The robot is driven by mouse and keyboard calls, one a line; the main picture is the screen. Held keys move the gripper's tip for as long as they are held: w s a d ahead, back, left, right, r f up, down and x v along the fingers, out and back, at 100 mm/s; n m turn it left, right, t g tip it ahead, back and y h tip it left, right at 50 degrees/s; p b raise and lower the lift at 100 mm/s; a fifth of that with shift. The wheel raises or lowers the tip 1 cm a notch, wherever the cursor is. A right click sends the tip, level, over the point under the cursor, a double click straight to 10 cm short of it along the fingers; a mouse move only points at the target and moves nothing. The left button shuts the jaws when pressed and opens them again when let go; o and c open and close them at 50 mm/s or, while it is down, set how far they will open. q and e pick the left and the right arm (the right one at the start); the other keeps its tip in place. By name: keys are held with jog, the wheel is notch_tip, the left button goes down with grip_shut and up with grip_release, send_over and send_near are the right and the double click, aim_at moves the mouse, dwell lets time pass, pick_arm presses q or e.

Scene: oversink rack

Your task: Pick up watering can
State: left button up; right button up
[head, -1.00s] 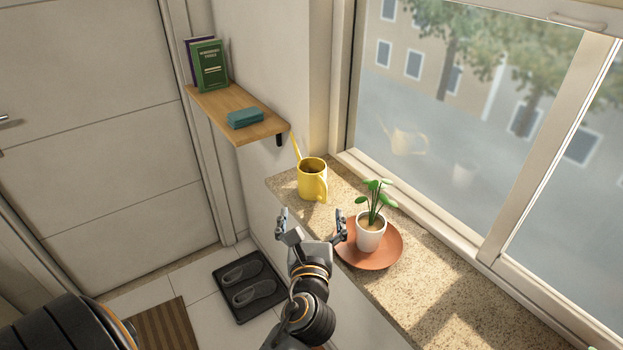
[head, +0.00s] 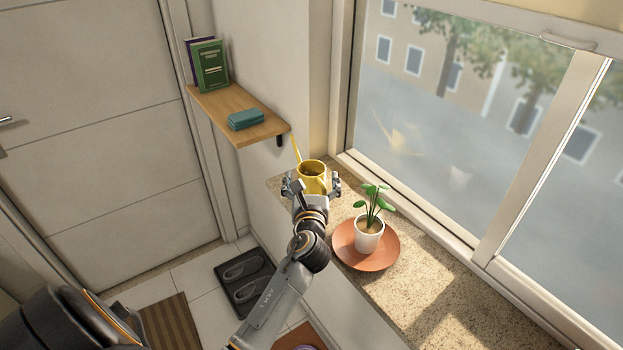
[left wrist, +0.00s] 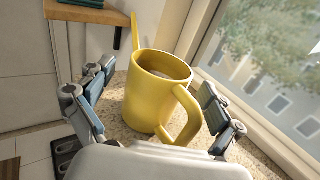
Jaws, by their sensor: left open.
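The yellow watering can (head: 312,174) stands upright on the stone windowsill (head: 425,275), near its far left end. Its thin spout points up and away to the left. In the left wrist view the can (left wrist: 150,98) shows its open top, and its handle faces my gripper on the right side. My left gripper (head: 312,186) is open, with one finger on either side of the can in the head view. In the left wrist view the fingers (left wrist: 155,100) stand apart from the can's body, with nothing held. My right gripper is not in view.
A potted plant (head: 369,232) in a white pot stands on a terracotta saucer (head: 347,252), close to the right of my left arm. A wooden shelf (head: 225,112) with books and a teal folded item juts out left of the can. The window (head: 450,130) rises behind the sill.

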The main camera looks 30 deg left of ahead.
pick_arm(q)
jog(key=shift+c, duration=1.2)
jog(key=c, duration=1.3)
jog(key=shift+r, duration=0.15)
jog(key=shift+r, duration=0.2)
jog(key=r, duration=0.3)
jog(key=shift+s+r, duration=0.3)
jog(key=shift+s, duration=0.05)
jog(key=s+r, duration=0.3)
jog(key=s, duration=0.1)
jog(key=s+r, duration=0.3)
jog(key=s, duration=0.2)
jog(key=s+r, duration=0.2)
jog(key=s, duration=0.2)
jog(key=shift+s+r, duration=0.25)
jog(key=shift+r, duration=0.15)
